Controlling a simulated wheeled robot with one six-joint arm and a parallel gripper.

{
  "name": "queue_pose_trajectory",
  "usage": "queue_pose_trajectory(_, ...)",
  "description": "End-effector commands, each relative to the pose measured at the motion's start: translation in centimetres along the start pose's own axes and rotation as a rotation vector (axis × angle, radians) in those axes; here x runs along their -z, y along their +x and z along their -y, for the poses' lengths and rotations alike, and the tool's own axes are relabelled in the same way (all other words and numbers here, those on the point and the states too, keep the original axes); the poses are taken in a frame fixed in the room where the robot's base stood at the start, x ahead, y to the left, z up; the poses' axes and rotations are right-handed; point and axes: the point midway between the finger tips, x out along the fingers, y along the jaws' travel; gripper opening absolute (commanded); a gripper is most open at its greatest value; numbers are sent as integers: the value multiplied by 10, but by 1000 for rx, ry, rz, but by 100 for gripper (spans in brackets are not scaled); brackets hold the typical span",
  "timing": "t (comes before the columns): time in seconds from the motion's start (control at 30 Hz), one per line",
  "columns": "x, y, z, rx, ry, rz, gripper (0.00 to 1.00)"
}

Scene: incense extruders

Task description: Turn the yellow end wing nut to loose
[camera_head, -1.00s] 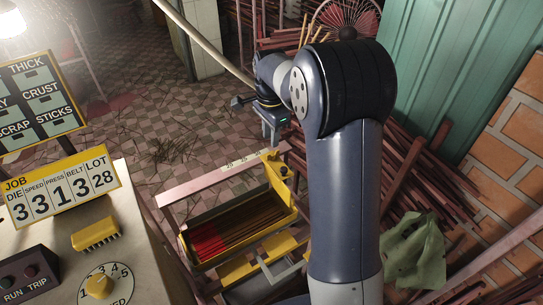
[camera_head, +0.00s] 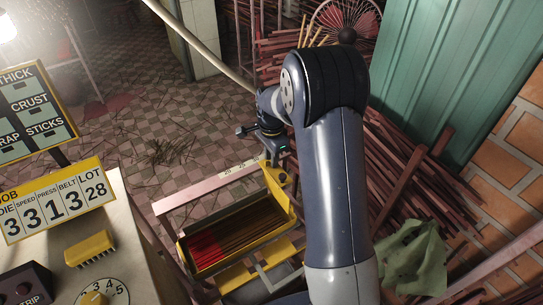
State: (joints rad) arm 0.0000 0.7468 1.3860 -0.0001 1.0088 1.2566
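The yellow end piece (camera_head: 277,190) stands at the far end of the yellow tray (camera_head: 187,262), beside the pale pink rail. I cannot make out the wing nut on it clearly. My gripper (camera_head: 270,160) points down over the top of this end piece and hides part of it. The fingertips are too small and covered to tell whether they touch the nut, or whether they are open or shut.
The tray holds red and brown incense sticks (camera_head: 230,235). A pale pink rail (camera_head: 190,192) with a numbered scale runs behind it. The machine with the number board (camera_head: 60,205) stands left. Bundled sticks (camera_head: 425,190) and green cloth (camera_head: 412,258) lie right.

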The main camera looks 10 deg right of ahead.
Motion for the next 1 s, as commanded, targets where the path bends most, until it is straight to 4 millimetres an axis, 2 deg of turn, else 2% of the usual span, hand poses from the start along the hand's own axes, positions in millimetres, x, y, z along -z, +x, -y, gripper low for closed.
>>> queue_pose_trajectory(0.03, 0, 0, 0, 0, 0, 0, 18)
queue_pose_trajectory(0.27, 0, 0, 0, 0, 0, 0, 0)
queue_pose_trajectory(0.7, 0, 0, 0, 0, -21, 0, 0)
queue_pose_trajectory(1.0, 0, 0, 0, 1, -176, 0, 0)
